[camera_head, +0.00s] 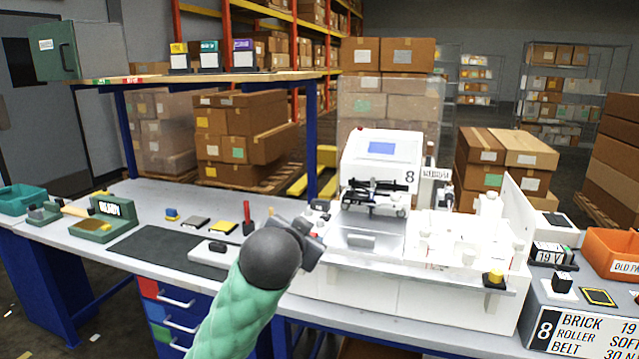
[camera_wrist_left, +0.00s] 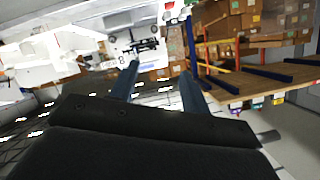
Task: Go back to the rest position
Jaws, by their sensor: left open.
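My left arm, with a green sleeve and a dark round wrist, reaches up from the bottom of the head view. My left gripper (camera_head: 312,243) is partly hidden behind that wrist, in front of the left part of the white plotter (camera_head: 382,150). In the left wrist view the gripper (camera_wrist_left: 160,82) has its two blue-grey fingers apart with nothing held between them. The plotter also shows in the left wrist view (camera_wrist_left: 130,45), turned over. My right gripper is not in view.
The grey workbench (camera_head: 345,328) carries a dark mat (camera_head: 150,247), a green stand (camera_head: 105,220) and a red-handled tool (camera_head: 247,222). A raised wooden shelf (camera_head: 220,80) stands behind. An orange bin (camera_head: 612,252) and a grey box (camera_head: 575,325) are at right.

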